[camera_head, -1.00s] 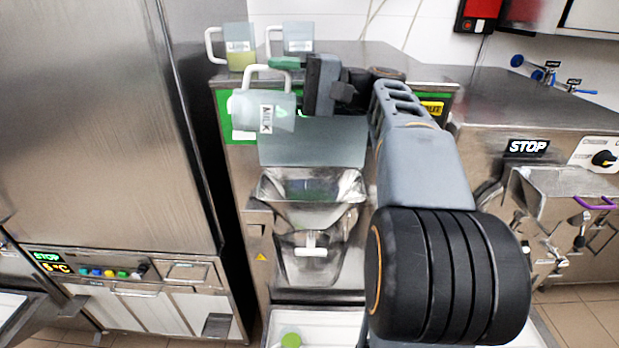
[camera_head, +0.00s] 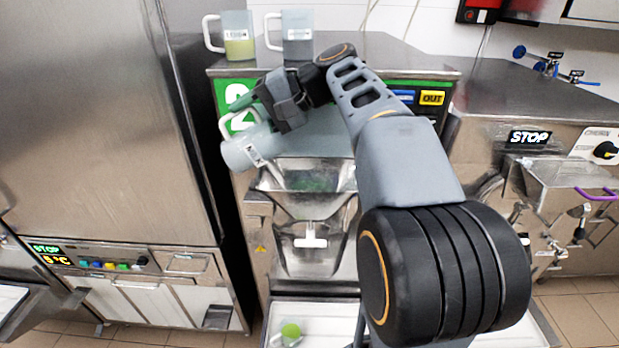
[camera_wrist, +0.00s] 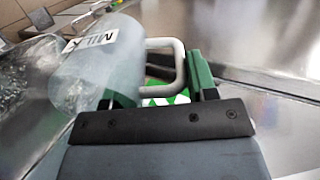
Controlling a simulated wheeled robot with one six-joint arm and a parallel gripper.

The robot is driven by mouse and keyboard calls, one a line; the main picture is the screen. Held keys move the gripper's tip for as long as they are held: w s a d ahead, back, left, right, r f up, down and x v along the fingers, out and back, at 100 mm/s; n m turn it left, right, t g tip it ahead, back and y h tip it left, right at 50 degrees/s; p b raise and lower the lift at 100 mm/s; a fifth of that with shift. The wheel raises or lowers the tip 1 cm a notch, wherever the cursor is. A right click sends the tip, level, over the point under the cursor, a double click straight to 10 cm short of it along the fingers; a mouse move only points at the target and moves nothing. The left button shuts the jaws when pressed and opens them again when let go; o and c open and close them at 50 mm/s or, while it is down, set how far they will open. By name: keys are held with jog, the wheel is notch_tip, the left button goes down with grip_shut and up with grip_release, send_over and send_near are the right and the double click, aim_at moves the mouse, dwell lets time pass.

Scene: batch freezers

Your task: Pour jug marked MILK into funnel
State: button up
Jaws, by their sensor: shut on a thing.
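The translucent jug marked MILK (camera_head: 245,150) is tilted strongly onto its side above the left rim of the steel funnel (camera_head: 310,205). My gripper (camera_head: 264,104) is shut on its white handle, with the jug body hanging beyond the fingers. I cannot make out a stream of milk or how much is left inside. The funnel is open at the top, and its inside looks greenish.
A jug with yellow-green liquid (camera_head: 238,42) and a grey-looking jug (camera_head: 297,40) stand on top of the freezer (camera_head: 400,60). A white tray (camera_head: 330,318) with a green-topped item (camera_head: 290,331) lies below. A tall steel cabinet (camera_head: 90,130) stands close at left.

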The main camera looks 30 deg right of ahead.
jog(key=shift+w+a+r+h+p, duration=0.1)
jog(key=shift+a+r+h+p, duration=0.25)
jog(key=shift+p, duration=0.7)
jog(key=a+g+h, duration=0.1)
jog(key=w+g+h, duration=0.1)
jog(key=h, duration=0.1)
jog(key=shift+a+f+h, duration=0.1)
jog(key=shift+a+h, duration=0.15)
jog(key=shift+a, duration=0.15)
jog(key=w+a+f+g+h, duration=0.2)
jog(key=a+f+g+h, duration=0.1)
jog(key=a+h, duration=0.2)
jog(key=shift+w+a+f+h, duration=0.3)
jog(key=shift+a+f+h, duration=0.1)
jog(key=shift+h, duration=0.7)
